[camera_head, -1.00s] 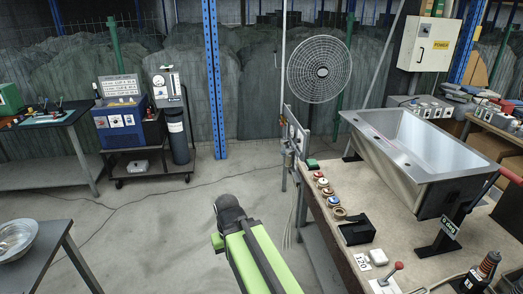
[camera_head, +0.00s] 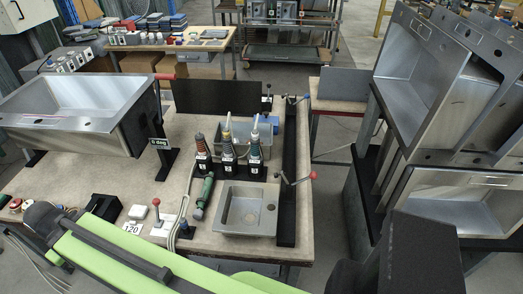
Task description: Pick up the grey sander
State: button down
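I cannot pick out a grey sander for certain in the head view. A dark green hand tool (camera_head: 204,197) lies on the workbench, left of a small steel sink (camera_head: 228,232). Three upright tools with ribbed brown or dark bodies stand in numbered black holders behind that sink: a left one (camera_head: 202,149), a middle one (camera_head: 228,142) and a right one (camera_head: 254,144). My green and black arm crosses the bottom of the view. The fingers of my gripper do not show.
Stacked steel sinks (camera_head: 450,195) stand on a rack at right. Another table (camera_head: 150,48) with several boxes is behind. Some floor shows between bench and rack.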

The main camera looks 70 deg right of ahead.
aim_at(229, 156)
jog(key=z, duration=0.9)
jog(key=k, duration=1.8)
jog(key=z, duration=0.5)
jog(key=i, duration=1)
jog(key=z, duration=0.1)
